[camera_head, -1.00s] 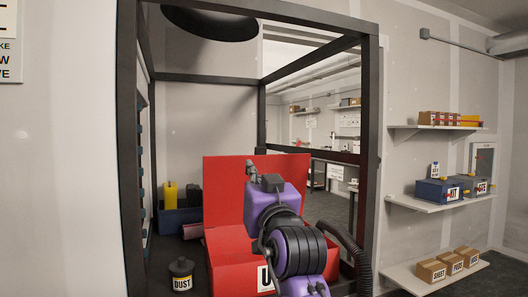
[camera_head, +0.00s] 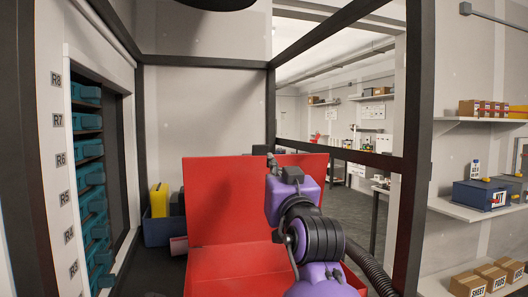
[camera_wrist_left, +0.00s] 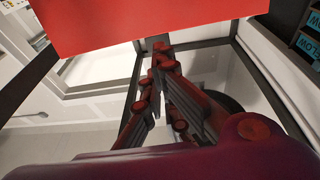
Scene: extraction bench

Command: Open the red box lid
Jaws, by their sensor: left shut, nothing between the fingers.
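The red box (camera_head: 235,275) sits low in the centre of the head view, partly covered by my arm. Its red lid (camera_head: 225,195) stands raised at the back of the box, tilted up and open. The red lid also fills the top of the left wrist view (camera_wrist_left: 150,22). My left gripper (camera_head: 271,160) is small in the head view, in front of the lid near its upper edge. Its fingers (camera_wrist_left: 160,50) are shut and empty, just below the lid's edge in the wrist view. Whether they touch the lid is unclear. My right gripper is out of view.
A dark frame post (camera_head: 412,150) stands to the right of the box. A rack of teal bins (camera_head: 88,170) is on the left. A blue bin (camera_head: 160,228) with a yellow container (camera_head: 159,200) stands behind left. Shelves with boxes (camera_head: 482,208) are at far right.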

